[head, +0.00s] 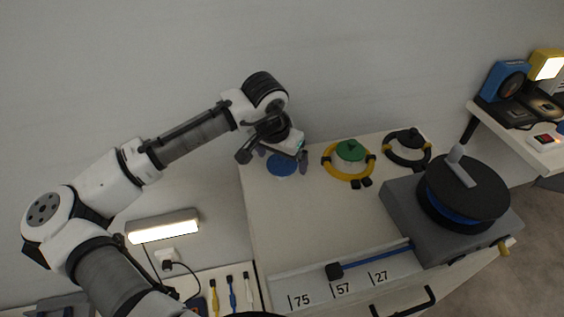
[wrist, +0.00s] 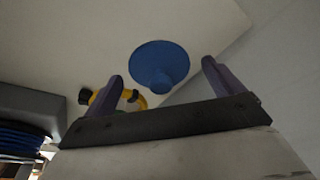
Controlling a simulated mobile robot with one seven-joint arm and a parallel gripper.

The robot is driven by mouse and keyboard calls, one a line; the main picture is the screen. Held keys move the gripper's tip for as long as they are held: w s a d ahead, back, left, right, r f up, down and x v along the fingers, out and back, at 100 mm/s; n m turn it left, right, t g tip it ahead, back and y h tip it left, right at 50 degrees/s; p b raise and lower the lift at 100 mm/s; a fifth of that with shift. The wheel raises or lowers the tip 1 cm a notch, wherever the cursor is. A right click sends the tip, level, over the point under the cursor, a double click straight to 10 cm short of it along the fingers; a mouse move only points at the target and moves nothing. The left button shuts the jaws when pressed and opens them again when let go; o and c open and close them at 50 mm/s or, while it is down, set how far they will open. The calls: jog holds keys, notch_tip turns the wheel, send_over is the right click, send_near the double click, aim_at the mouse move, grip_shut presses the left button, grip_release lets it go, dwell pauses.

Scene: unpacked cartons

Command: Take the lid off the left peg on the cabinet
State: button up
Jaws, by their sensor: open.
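The blue lid (head: 281,166) is at the left end of the row of three lids at the back of the cabinet top (head: 300,215). Its peg is hidden under it. In the wrist view the blue lid (wrist: 160,60) is a round disc with a knob in its middle. My gripper (head: 281,156) is open and empty, just above the lid. In the wrist view the lid shows between the two spread fingers of my gripper (wrist: 162,70), apparently touching neither; the exact gap in depth is hard to tell.
A green lid (head: 350,150) with a yellow ring (head: 329,168) around its base and a dark lid (head: 409,138) with a black ring (head: 391,157) stand to the right. A grey box with a black reel (head: 480,190) fills the right side. The wall is close behind.

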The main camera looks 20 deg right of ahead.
jog(key=shift+c, duration=0.4)
jog(key=c, duration=1)
jog(key=shift+o, duration=0.2)
jog(key=shift+r, duration=0.1)
notch_tip(320, 180, up, 20)
jog(key=shift+p, duration=0.3)
